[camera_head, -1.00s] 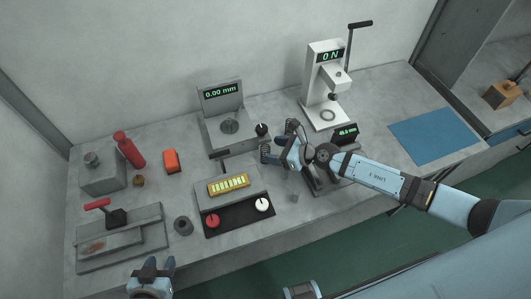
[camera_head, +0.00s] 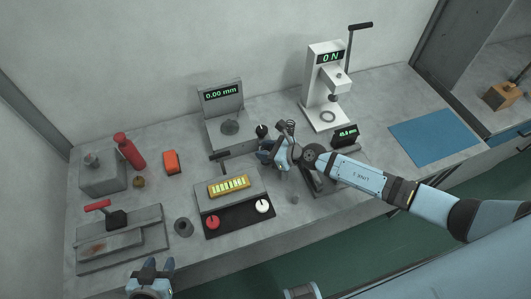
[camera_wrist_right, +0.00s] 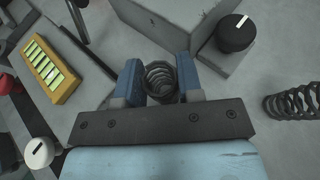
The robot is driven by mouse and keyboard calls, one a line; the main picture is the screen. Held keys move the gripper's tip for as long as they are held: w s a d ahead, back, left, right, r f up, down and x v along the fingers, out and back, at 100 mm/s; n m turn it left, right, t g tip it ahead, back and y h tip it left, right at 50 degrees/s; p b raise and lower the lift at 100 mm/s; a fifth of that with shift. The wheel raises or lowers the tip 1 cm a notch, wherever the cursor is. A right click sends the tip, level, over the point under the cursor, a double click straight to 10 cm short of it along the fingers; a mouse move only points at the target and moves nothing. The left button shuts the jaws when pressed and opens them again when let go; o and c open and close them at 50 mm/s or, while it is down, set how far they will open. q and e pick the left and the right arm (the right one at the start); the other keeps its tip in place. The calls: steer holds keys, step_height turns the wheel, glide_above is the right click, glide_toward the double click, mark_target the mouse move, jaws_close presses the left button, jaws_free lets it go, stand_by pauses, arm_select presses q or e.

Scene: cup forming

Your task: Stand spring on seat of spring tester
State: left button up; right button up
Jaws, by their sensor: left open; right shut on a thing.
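The white spring tester (camera_head: 321,84) stands at the back right, reading 0 N, with a black lever. My right gripper (camera_head: 266,150) is low over the bench, left of and nearer than the tester. It is shut on a dark coil spring (camera_wrist_right: 161,78), seen between its blue fingers in the right wrist view; the fingers mostly hide it in the head view. My left gripper (camera_head: 151,265) is open at the bottom edge.
A grey gauge (camera_head: 222,113) reading 0.00 mm, with a black knob (camera_wrist_right: 235,32), stands close behind the right gripper. A yellow-display box (camera_head: 228,187) is to its left. A small scale-like device (camera_head: 344,135) is to its right. The blue mat (camera_head: 434,135) is clear.

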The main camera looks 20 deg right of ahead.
arm_select(q)
steer(key=shift+r, duration=0.1)
arm_select(e)
steer(key=shift+r, duration=0.1)
step_height(320, 180, up, 10)
steer(key=p, duration=0.5)
steer(key=shift+f+p, duration=0.2)
steer(key=shift+p, duration=0.1)
step_height(320, 180, up, 10)
step_height(320, 180, up, 6)
steer(key=m+t, duration=0.1)
glide_above(265, 149)
steer(key=s+d, duration=0.1)
steer(key=d, duration=0.1)
arm_select(q)
steer(key=r, duration=0.5)
steer(key=shift+a+r+p, duration=0.35)
steer(key=shift+a, duration=0.05)
arm_select(e)
steer(key=s+d+r+m+t+h, duration=0.1)
steer(key=s+d+r+m+h, duration=0.1)
steer(key=d+r, duration=0.3)
steer(key=shift+s+d+r+m+t+h, duration=0.2)
steer(key=shift+s+d+m+t+h, duration=0.15)
steer(key=shift+d+h, duration=0.3)
arm_select(q)
steer(key=shift+s+f, duration=0.1)
steer(key=shift+s, duration=0.05)
arm_select(e)
steer(key=shift+a, duration=0.15)
